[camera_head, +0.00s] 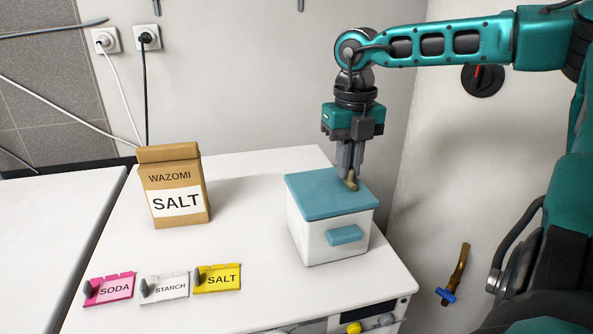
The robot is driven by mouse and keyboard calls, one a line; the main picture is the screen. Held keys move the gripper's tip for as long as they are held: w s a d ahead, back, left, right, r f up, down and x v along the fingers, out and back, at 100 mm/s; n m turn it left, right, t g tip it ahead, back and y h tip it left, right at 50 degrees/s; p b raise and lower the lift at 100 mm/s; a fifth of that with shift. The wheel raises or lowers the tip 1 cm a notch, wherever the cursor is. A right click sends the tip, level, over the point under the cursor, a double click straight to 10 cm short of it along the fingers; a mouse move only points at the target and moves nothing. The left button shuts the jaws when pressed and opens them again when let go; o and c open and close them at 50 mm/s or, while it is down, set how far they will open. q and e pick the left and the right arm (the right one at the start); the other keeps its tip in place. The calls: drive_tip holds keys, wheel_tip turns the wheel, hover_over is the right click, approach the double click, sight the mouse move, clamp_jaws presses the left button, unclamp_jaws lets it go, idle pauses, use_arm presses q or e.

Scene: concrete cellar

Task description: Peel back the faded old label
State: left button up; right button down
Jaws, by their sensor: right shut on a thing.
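A white box (310,238) with a blue lid (318,201) stands near the right side of the white counter. My right gripper (351,177) points straight down over the lid's back right part, shut on a small tan piece (352,185) at the lid's top. I cannot tell whether this piece is the old label's edge or a knob. A blue patch (345,236) is on the box front, with no readable print. Three printed labels lie on the counter at front left: pink SODA (115,290), white STARCH (171,289) and yellow SALT (222,278). My left gripper is out of view.
A brown WAZOMI SALT bag (175,188) stands upright at the counter's middle left. The counter (245,225) is clear between bag and box. Wall sockets (126,38) with hanging cables are behind. A pipe with a blue valve (455,275) is right of the counter.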

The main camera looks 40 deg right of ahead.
drive_tip(key=shift+s+d, duration=0.25)
drive_tip(key=shift+d, duration=0.25)
idle(0.4)
drive_tip(key=c, duration=1)
unclamp_jaws()
wheel_tip(320, 180, up, 7)
drive_tip(key=p, duration=0.5)
